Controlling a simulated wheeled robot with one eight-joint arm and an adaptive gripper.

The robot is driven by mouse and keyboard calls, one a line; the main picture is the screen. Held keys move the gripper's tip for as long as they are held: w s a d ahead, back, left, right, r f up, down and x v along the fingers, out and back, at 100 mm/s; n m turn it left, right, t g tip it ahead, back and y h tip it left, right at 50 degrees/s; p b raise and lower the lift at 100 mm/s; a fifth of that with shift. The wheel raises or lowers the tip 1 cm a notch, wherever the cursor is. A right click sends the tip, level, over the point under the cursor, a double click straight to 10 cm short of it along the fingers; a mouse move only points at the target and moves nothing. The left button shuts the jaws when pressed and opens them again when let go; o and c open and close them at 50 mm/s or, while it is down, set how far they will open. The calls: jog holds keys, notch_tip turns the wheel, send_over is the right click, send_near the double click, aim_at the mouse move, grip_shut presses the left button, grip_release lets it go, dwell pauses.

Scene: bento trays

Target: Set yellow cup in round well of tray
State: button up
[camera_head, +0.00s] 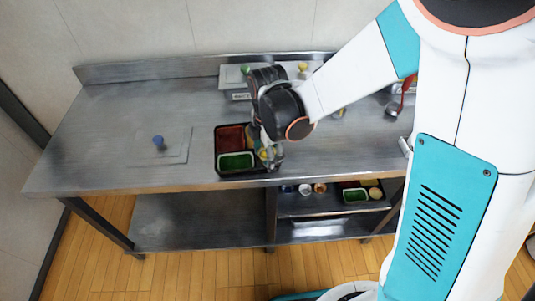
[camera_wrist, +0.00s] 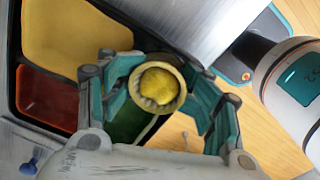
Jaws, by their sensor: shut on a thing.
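The yellow cup (camera_wrist: 160,86), round with a pale rim, sits between the teal fingers of my gripper (camera_wrist: 161,92) in the wrist view. My gripper is shut on it. The black tray (camera_head: 217,155) lies near the table's front edge, with red, green and yellow sections. In the head view my gripper (camera_head: 270,154) is over the tray's right side and hides part of it. The cup overlaps the green section in the wrist view. The round well is hidden, and I cannot tell whether the cup touches the tray.
A blue knobbed object (camera_head: 159,141) stands on a flat grey panel (camera_head: 175,152) to the left. A yellow-topped item (camera_head: 303,67) and a green-topped item (camera_head: 245,68) stand at the back. A red-handled ladle (camera_head: 393,108) lies to the right. A lower shelf holds another tray (camera_head: 355,196). The left tabletop is mostly clear.

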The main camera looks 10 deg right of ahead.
jog(key=o, duration=1.2)
jog(key=shift+o, duration=0.2)
jog(key=shift+r, duration=0.1)
notch_tip(320, 180, up, 7)
jog(key=shift+r, duration=0.2)
jog(key=d+r+m, duration=0.1)
jog(key=w+d+r+m, duration=0.1)
jog(key=shift+w+r+m, duration=0.1)
jog(key=shift+r+m, duration=0.3)
jog(key=s+d+r+m+t, duration=0.3)
jog(key=s+d+m, duration=0.3)
jog(key=m, duration=0.3)
jog(key=s+d+r+m+t, duration=0.4)
jog(key=s+d+m, duration=0.2)
jog(key=s+m, duration=0.2)
jog(key=shift+r+m, duration=0.25)
jog(key=shift+m, duration=0.95)
